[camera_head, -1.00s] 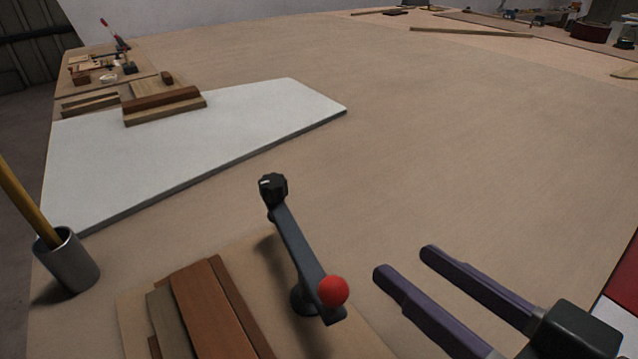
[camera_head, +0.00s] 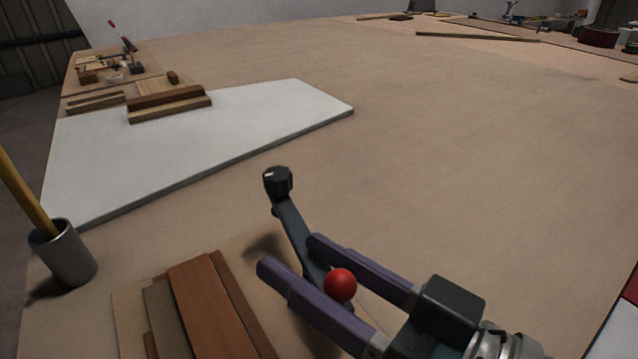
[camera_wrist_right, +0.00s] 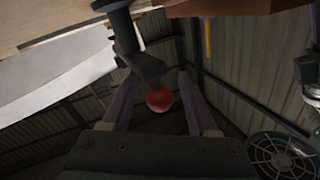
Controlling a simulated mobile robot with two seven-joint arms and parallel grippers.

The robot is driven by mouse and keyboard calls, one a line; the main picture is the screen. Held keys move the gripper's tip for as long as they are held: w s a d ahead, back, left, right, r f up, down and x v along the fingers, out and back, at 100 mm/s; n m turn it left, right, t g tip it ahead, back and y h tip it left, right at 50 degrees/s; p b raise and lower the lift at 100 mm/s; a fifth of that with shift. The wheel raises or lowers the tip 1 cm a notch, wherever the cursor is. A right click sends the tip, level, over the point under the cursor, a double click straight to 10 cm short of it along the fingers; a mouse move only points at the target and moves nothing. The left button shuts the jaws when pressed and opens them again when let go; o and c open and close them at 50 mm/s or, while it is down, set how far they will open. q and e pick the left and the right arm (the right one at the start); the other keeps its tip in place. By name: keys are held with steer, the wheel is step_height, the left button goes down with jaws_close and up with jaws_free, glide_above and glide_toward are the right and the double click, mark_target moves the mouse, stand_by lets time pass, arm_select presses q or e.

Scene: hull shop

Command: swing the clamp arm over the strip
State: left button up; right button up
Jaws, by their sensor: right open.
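The clamp arm (camera_head: 291,226) is a dark grey bar with a black knob (camera_head: 278,181) at its far end and a red ball (camera_head: 340,285) at its near end. It points away from me, to the right of the wood strips (camera_head: 205,300), not over them. My right gripper (camera_head: 286,253) is open, with its two purple fingers on either side of the arm's ball end. In the right wrist view the red ball (camera_wrist_right: 159,99) sits between the fingers; I cannot tell whether they touch it. The clamp's base is hidden behind the gripper. My left gripper is not in view.
A metal cup (camera_head: 63,253) with a yellow pencil stands at the left. A white board (camera_head: 230,135) lies behind the clamp, with wood blocks (camera_head: 168,103) at its far left. The tabletop (camera_head: 450,160) to the right is mostly bare.

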steer(key=shift+w+a, duration=0.1)
steer(key=shift+a, duration=0.1)
steer(key=shift+c, duration=0.2)
jaws_close()
stand_by(1.2)
